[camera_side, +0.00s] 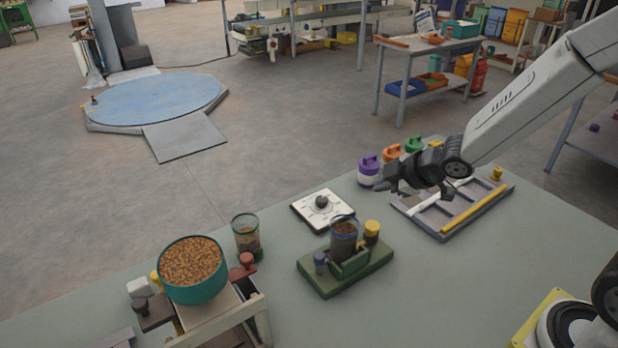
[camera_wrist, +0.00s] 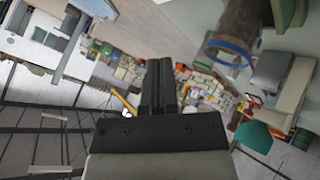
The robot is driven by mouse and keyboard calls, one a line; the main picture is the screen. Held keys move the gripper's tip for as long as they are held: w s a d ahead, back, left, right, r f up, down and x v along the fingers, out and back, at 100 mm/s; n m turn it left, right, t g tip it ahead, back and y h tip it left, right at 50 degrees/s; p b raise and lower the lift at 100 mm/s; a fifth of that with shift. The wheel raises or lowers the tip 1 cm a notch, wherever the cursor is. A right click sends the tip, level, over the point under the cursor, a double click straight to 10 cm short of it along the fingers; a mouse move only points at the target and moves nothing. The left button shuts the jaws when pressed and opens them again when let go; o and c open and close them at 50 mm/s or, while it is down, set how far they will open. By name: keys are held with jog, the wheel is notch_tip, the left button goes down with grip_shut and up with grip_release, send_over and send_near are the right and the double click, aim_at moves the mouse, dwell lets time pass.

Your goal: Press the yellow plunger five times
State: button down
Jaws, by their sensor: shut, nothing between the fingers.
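A yellow-capped plunger (camera_side: 371,229) stands upright at the back right of a green base (camera_side: 350,274) on the table. A blue-rimmed jar (camera_wrist: 230,52) shows at upper right there. I cannot make out the yellow plunger in the wrist view.
A white dial panel (camera_side: 318,210) lies left of my gripper. Purple, orange and green containers stand behind it, the purple one (camera_side: 368,172) closest. A grey tray (camera_side: 440,213) lies to the right. A teal bowl of grains (camera_side: 193,285) and a glass (camera_side: 247,238) stand at left.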

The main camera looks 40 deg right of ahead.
aim_at(369, 222)
jog(key=shift+f, duration=4)
jog(key=shift+f, duration=1.15)
dwell(0.4)
jog(key=shift+r, duration=1.15)
jog(key=shift+r, duration=0.15)
jog(key=shift+r, duration=2.35)
